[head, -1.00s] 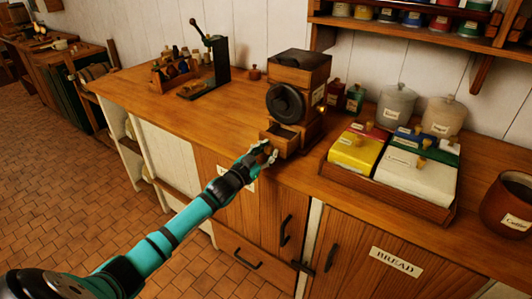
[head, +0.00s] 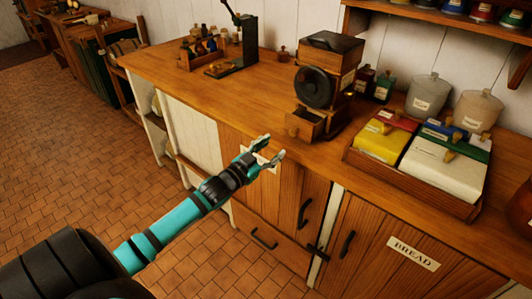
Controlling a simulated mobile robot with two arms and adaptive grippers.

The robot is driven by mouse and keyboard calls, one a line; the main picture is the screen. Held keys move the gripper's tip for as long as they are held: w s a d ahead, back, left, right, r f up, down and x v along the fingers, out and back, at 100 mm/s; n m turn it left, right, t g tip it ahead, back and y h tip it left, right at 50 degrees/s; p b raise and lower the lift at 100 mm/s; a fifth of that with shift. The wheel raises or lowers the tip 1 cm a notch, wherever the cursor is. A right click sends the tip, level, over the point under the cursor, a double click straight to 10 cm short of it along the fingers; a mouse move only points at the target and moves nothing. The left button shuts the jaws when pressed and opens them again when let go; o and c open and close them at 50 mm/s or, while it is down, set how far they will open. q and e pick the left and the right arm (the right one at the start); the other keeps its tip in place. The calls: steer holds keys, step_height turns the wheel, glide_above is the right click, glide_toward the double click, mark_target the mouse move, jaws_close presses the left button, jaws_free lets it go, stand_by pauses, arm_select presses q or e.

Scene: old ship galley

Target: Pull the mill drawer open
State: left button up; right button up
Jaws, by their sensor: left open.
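The coffee mill (head: 327,75) is a dark wooden box with a round black wheel on its front side, standing on the wooden counter. Its small drawer (head: 301,126) sticks out at the bottom towards the counter's front edge, and its open top shows a dark inside. My left gripper (head: 274,148) is open and empty, in front of the counter edge, below and left of the drawer. A gap shows between its fingertips and the drawer. My right gripper is not in view.
A wooden tray (head: 448,193) with coloured packets stands right of the mill. Small bottles (head: 383,89) and grey canisters (head: 428,95) stand behind. A black lever press (head: 243,38) and a bottle rack (head: 199,61) stand to the left. The counter (head: 225,98) between is clear.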

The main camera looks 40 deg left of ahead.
arm_select(q)
steer(key=shift+s+a, duration=0.1)
steer(key=shift+s, duration=1)
steer(key=s+a+f+n+g+y, duration=0.1)
steer(key=s+f+g, duration=0.2)
steer(key=f, duration=0.9)
steer(key=s+a+f+n+g+y, duration=0.1)
steer(key=s+f+g+y, duration=0.15)
steer(key=f, duration=0.85)
steer(key=s+d+f+g, duration=0.35)
steer(key=s+f, duration=0.75)
steer(key=f, duration=0.5)
steer(key=s+d+f+g, duration=0.2)
steer(key=s+d+f, duration=0.2)
steer(key=s, duration=0.6)
steer(key=s+d+f+g+h, duration=0.1)
steer(key=s+d+f+g, duration=0.2)
steer(key=s+f, duration=0.4)
steer(key=s+d+f+g+h, duration=0.1)
steer(key=s+d+f+g, duration=0.2)
steer(key=s, duration=1.1)
steer(key=d+f, duration=0.3)
steer(key=shift+s+f+m, duration=0.2)
steer(key=shift+s+m, duration=0.1)
steer(key=shift+s, duration=0.05)
